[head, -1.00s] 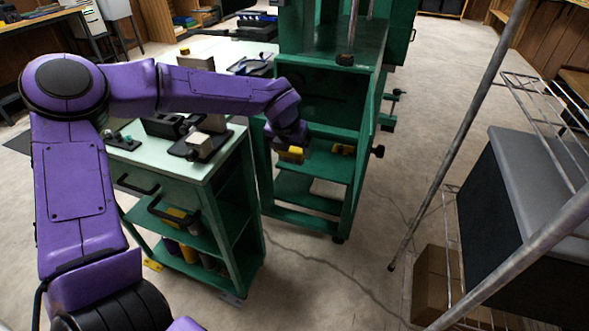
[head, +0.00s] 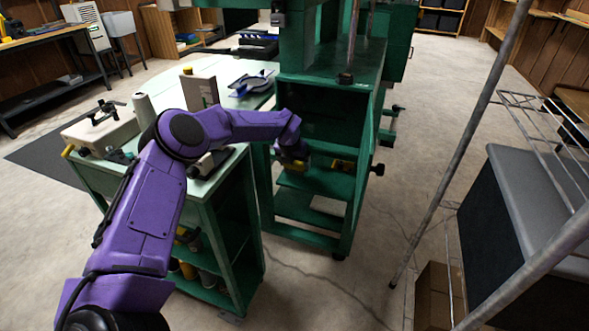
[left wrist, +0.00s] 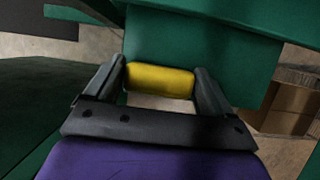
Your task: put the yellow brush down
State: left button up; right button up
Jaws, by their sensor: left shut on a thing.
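The yellow brush (left wrist: 160,80) lies between the two fingers of my left gripper (left wrist: 158,84) in the left wrist view, with a finger against each end. In the head view my left gripper (head: 297,165) is in the open front of the green machine stand (head: 262,190), over a shelf. Only a small yellow bit of the brush shows there. I cannot tell whether the brush touches the shelf. My right gripper is in neither view.
Another yellow piece (head: 342,165) is at the right of the same shelf, near a black knob (head: 377,168). A green cart (head: 240,190) stands to the left. A metal rack (head: 450,160) stands at the right, with clear floor between.

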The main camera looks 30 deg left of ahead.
aim_at(295, 169)
pick_arm(q)
notch_tip(295, 169, down, 3)
jog(key=shift+w+a+r, duration=0.1)
jog(key=shift+c, duration=0.3)
jog(key=o, duration=0.8)
jog(key=shift+f, duration=0.2)
jog(key=shift+o, duration=0.2)
jog(key=v, duration=1)
jog(key=s+d+f+m+g+y, duration=0.1)
jog(key=s+d+f+m+y, duration=0.15)
jog(key=s+f+m, duration=0.55)
jog(key=s+d+f+m+g+y, duration=0.1)
jog(key=s+d+f+m+y, duration=0.2)
jog(key=s+f, duration=0.5)
jog(key=s+d+f+m+t, duration=0.1)
jog(key=s+d+f+m, duration=0.1)
jog(key=s+f+m, duration=0.9)
jog(key=s+d+m+h, duration=0.3)
jog(key=s+m, duration=0.7)
jog(key=s, duration=0.6)
notch_tip(295, 169, up, 8)
jog(key=p, duration=0.8)
jog(key=shift+d+r, duration=0.2)
jog(key=shift+d, duration=0.05)
